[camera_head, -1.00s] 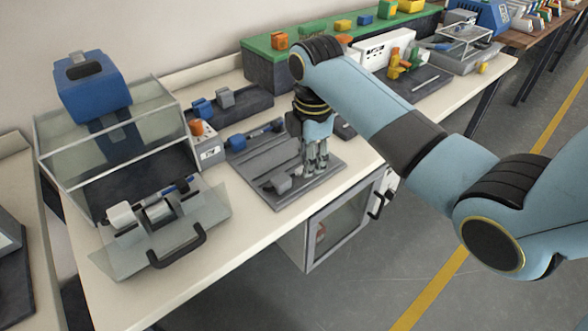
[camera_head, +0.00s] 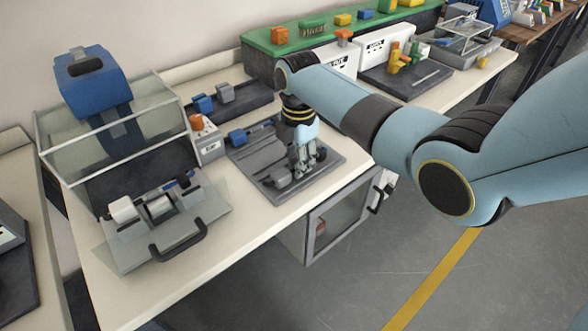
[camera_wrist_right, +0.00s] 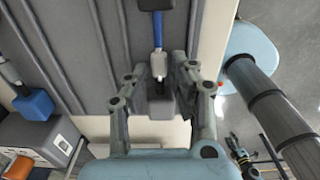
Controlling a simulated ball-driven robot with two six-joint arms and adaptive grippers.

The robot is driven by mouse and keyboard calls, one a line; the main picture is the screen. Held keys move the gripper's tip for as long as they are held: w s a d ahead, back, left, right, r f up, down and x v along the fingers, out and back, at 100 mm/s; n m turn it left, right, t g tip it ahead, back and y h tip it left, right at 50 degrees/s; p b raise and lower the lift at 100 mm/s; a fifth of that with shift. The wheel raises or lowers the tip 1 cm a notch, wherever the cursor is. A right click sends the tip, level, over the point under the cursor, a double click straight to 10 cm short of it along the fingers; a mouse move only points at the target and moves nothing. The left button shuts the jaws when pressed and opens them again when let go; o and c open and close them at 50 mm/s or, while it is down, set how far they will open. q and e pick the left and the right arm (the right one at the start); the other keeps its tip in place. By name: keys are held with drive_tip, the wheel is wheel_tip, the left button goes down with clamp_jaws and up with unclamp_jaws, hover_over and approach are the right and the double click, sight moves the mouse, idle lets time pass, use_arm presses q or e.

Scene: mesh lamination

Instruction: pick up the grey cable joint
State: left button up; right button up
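The grey cable joint (camera_wrist_right: 159,98) is a dark grey block in the right wrist view, on the ridged grey tray. A light grey end piece (camera_wrist_right: 158,64) and a short blue cable lead from it to a dark block (camera_wrist_right: 155,4). My right gripper (camera_wrist_right: 156,78) is open, pointing down, with one finger on each side of the joint and gaps showing. In the head view my right gripper (camera_head: 306,166) is low over the tray (camera_head: 258,162), and a grey block (camera_head: 279,181) shows beside its fingers. My left gripper is not in view.
A control box with an orange knob (camera_head: 208,145) stands left of the tray. A glass-sided machine (camera_head: 117,140) and a clear-plate fixture with a black handle (camera_head: 178,241) are further left. A green-topped shelf (camera_head: 290,45) runs along the back.

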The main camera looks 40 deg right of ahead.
drive_tip(key=shift+f, duration=0.45)
drive_tip(key=shift+c, duration=0.4)
clamp_jaws()
drive_tip(key=shift+r, duration=0.15)
